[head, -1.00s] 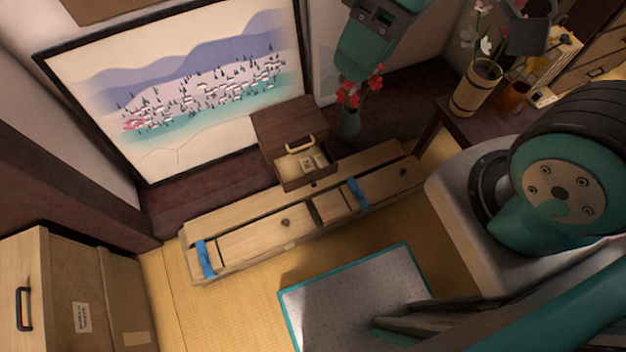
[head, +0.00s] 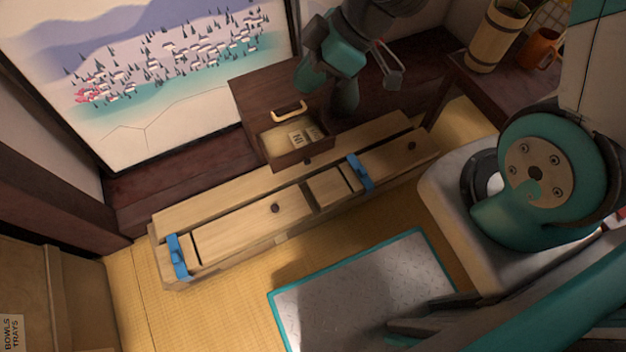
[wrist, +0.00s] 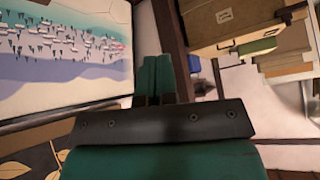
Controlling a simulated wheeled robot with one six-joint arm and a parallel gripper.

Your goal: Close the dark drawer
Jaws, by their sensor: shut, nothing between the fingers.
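The dark drawer (head: 303,160) is pulled out of a small dark wooden cabinet (head: 262,92) in the head view. Pale contents with a printed label (head: 303,138) show inside it. A brass-coloured handle (head: 289,109) sits above the opening. My arm comes down from the top, just right of the cabinet, and partly covers its right side. In the head view I cannot make out my fingertips clearly. In the wrist view my gripper (wrist: 155,70) is shut, its teal fingers side by side with nothing between them. The drawer cannot be recognised there.
A long pale wooden bench or box (head: 250,215) with blue straps stands in front of the cabinet. A framed landscape picture (head: 150,70) is behind. A teal-edged mat (head: 365,285) lies on the floor. A side table at right holds a wooden vessel (head: 497,35) and an orange mug (head: 540,48).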

